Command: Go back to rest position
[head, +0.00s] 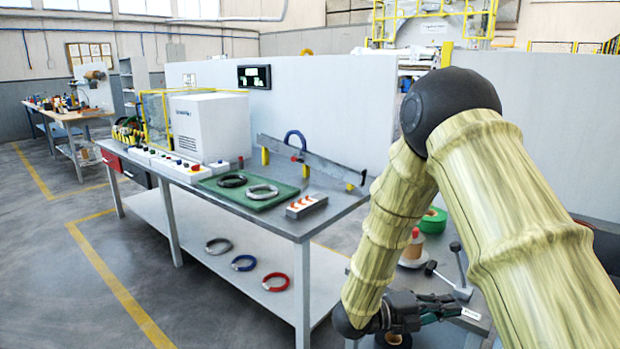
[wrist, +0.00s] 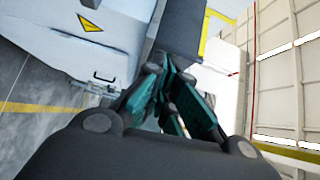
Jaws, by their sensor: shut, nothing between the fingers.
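My gripper (head: 445,308) is low at the right in the head view, at the end of my bent arm, by the small side table (head: 472,318). In the wrist view my gripper (wrist: 166,82) shows its teal-edged fingers brought together with nothing between them. It points past a pale wall-like surface and a stretch of floor. The head view does not show clearly whether the gripper touches the side table.
A long workbench (head: 310,228) holds a green mat (head: 283,200) with two coils, a white machine (head: 210,128) and a metal rail (head: 310,160). Several coils lie on its lower shelf (head: 205,262). A green roll (head: 433,220) and a lever (head: 460,270) stand near my arm. Floor at left is clear.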

